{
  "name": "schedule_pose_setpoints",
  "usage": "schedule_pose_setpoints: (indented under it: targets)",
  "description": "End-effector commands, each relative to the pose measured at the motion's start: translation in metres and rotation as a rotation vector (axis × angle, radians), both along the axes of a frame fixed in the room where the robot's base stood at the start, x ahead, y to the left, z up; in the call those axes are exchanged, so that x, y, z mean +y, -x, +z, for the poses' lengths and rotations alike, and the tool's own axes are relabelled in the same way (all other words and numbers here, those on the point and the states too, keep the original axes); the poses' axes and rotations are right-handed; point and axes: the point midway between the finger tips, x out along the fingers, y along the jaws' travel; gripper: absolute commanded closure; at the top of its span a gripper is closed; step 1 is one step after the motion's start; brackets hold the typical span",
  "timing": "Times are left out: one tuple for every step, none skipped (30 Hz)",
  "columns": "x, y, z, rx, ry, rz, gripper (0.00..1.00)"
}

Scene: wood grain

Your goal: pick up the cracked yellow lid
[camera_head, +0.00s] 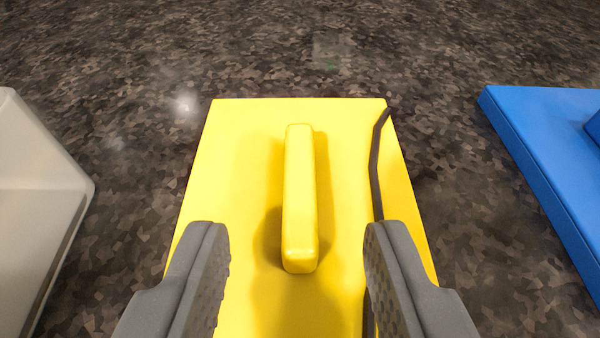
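The yellow lid (235,150) lies flat on the dark mottled surface in the middle of the view. A dark crack line (376,165) runs along its right side. A raised yellow bar handle (300,200) stands in the lid's middle and runs away from me. My gripper (297,255) is open, with one grey finger on each side of the handle's near end and clear gaps between. The fingers hide parts of the lid's near left and right edges. The lid's near edge is out of view.
A blue lid-like slab (540,150) lies at the right, partly cut off by the frame. A pale grey-white object (40,190) stands at the left edge, also cut off. The dark surface (300,50) beyond the yellow lid is clear.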

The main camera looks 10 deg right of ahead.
Motion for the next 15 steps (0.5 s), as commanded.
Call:
schedule_pose_setpoints:
  targets:
    - [-0.001, -0.002, -0.001, 0.0, 0.0, -0.001, 0.62]
    - [-0.001, -0.003, -0.002, 0.001, 0.0, -0.001, 0.62]
    - [-0.002, -0.006, -0.004, 0.001, 0.001, -0.002, 0.62]
    - [-0.002, -0.008, -0.006, 0.001, 0.001, -0.002, 0.62]
    - [-0.003, -0.011, -0.008, 0.002, 0.001, -0.002, 0.62]
    - [-0.003, -0.015, -0.01, 0.002, 0.0, -0.001, 0.62]
    - [-0.003, -0.018, -0.012, 0.001, 0.0, -0.001, 0.62]
    - [-0.004, -0.022, -0.014, 0.001, 0.0, -0.001, 0.62]
    - [-0.005, -0.027, -0.016, 0.0, 0.0, -0.002, 0.62]
    - [-0.005, -0.031, -0.017, -0.001, -0.001, -0.003, 0.62]
    - [-0.005, -0.035, -0.018, -0.002, 0.0, -0.001, 0.62]
    - [-0.006, -0.039, -0.02, -0.001, 0.0, -0.001, 0.62]
    - [-0.006, -0.041, -0.021, -0.001, 0.0, -0.001, 0.62]
    - [-0.006, -0.043, -0.022, -0.001, 0.001, -0.001, 0.62]
    - [-0.006, -0.044, -0.023, 0.0, 0.001, 0.0, 0.62]
